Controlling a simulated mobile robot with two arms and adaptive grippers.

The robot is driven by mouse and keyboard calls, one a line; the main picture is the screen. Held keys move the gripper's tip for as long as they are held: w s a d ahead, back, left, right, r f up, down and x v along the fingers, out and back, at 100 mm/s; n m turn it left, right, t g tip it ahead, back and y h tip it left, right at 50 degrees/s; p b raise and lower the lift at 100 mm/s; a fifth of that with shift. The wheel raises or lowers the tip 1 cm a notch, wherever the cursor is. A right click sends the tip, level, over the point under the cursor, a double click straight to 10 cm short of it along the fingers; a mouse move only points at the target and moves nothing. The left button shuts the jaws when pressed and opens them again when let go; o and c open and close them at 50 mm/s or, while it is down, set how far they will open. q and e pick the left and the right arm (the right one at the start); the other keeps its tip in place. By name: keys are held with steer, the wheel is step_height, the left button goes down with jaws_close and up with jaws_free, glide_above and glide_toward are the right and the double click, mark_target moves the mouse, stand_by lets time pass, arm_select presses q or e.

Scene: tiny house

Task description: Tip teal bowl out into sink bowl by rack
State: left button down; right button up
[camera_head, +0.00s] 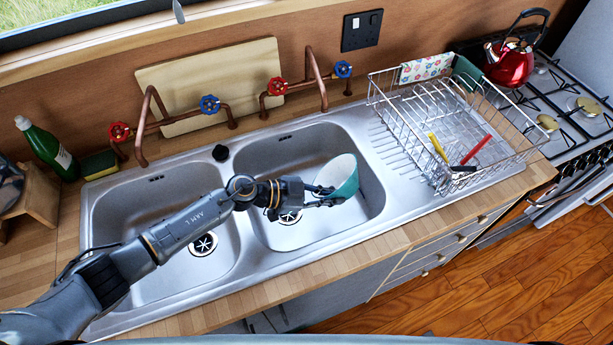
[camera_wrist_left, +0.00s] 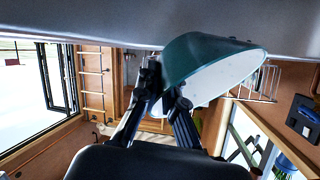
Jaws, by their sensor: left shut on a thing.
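The teal bowl (camera_head: 345,180) is white inside and is held over the right sink bowl (camera_head: 369,202), the one by the rack. It is tilted on its side, with its pale inside facing left and up in the head view. My left gripper (camera_head: 322,193) is shut on the bowl's rim. In the left wrist view the teal bowl (camera_wrist_left: 205,55) shows beyond my left gripper (camera_wrist_left: 166,92), its white inside partly visible. I see nothing in the bowl or falling from it. My right gripper is not in view.
The wire dish rack (camera_head: 400,98) stands right of the sink, with red and yellow utensils in it. Copper taps (camera_head: 318,75) rise behind the sink. The left sink bowl (camera_head: 125,215) is empty. A green bottle (camera_head: 48,148) stands at the left, a red kettle (camera_head: 510,62) on the stove.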

arm_select(q)
steer(key=s+d+r+m+t+y+p, duration=0.1)
steer(key=s+d+m+y+p, duration=0.2)
steer(key=d+y+p, duration=0.4)
steer(key=shift+d+r+t+y, duration=0.25)
steer(key=shift+t+y, duration=0.15)
steer(key=shift+y, duration=0.1)
stand_by(1.2)
steer(key=shift+w, duration=0.1)
stand_by(0.9)
